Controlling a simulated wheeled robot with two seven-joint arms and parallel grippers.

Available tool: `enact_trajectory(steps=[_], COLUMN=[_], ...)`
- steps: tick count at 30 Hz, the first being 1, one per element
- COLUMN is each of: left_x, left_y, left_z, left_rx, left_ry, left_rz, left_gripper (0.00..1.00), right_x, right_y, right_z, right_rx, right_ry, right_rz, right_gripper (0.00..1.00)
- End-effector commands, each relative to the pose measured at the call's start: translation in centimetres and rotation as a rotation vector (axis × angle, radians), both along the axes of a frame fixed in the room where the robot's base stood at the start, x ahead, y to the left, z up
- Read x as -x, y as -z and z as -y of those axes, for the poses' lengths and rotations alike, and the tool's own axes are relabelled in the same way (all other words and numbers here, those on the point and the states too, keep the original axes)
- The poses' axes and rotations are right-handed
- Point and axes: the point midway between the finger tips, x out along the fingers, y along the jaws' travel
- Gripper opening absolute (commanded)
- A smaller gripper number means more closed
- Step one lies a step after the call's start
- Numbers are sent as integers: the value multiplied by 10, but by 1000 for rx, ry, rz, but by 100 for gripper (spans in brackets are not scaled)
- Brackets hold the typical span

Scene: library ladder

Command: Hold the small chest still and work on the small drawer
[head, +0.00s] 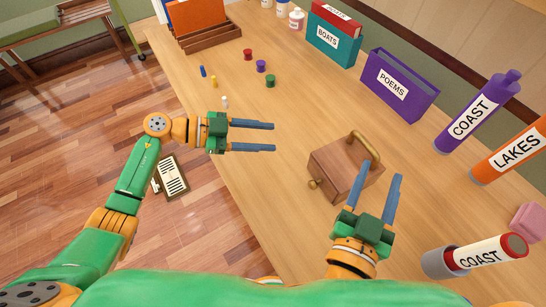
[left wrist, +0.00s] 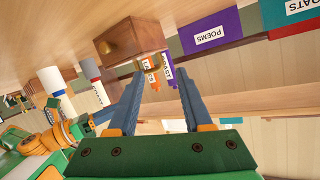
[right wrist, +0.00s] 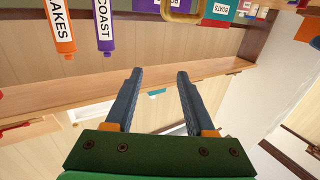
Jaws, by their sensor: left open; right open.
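The chest also shows in the left wrist view (left wrist: 143,36), with the knob (left wrist: 110,48). My left gripper (head: 273,137) is open and empty, to the left of the chest and apart from it. My right gripper (head: 381,182) is open and empty, at the chest's near right side; I cannot tell whether it touches.
A purple POEMS box (head: 399,85), a teal BOATS box (head: 333,40) and purple COAST (head: 477,112) and orange LAKES (head: 510,152) tubes stand behind. Another COAST tube (head: 475,256) lies at right. Small coloured pegs (head: 261,66) stand far left.

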Motion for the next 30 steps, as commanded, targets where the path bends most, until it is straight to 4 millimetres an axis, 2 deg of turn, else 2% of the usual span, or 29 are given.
enact_trajectory(steps=[1, 3, 7, 11, 14, 17, 23, 27, 30], left_x=[16, 37, 54, 57, 57, 57, 57, 57, 56], left_y=[-4, -1, 5, 7, 7, 7, 7, 7, 6], left_z=[16, 25, 27, 27, 26, 27, 27, 27, 27], left_rx=[-78, -205, -349, -374, -370, -369, -367, -367, -366], left_ry=[98, 187, 239, 244, 243, 242, 243, 242, 242], left_rz=[-49, -132, -212, -230, -230, -231, -231, -230, -230], left_gripper=[50, 50, 50, 50, 50, 50, 50, 50, 50], right_x=[0, 0, 0, 0, 0, 0, -1, -36, -53], right_y=[0, 0, 0, 1, 9, 30, 84, 80, 80], right_z=[0, 0, 0, 0, -1, 0, 1, 18, 26], right_rx=[0, 0, 0, 0, 4, 7, 6, 1, 0], right_ry=[0, 0, 0, 0, -2, -2, 0, 4, 3], right_rz=[0, 0, 0, 0, -2, -4, -3, 4, 2], right_gripper=[55, 55, 55, 55, 55, 55, 55, 55, 55])
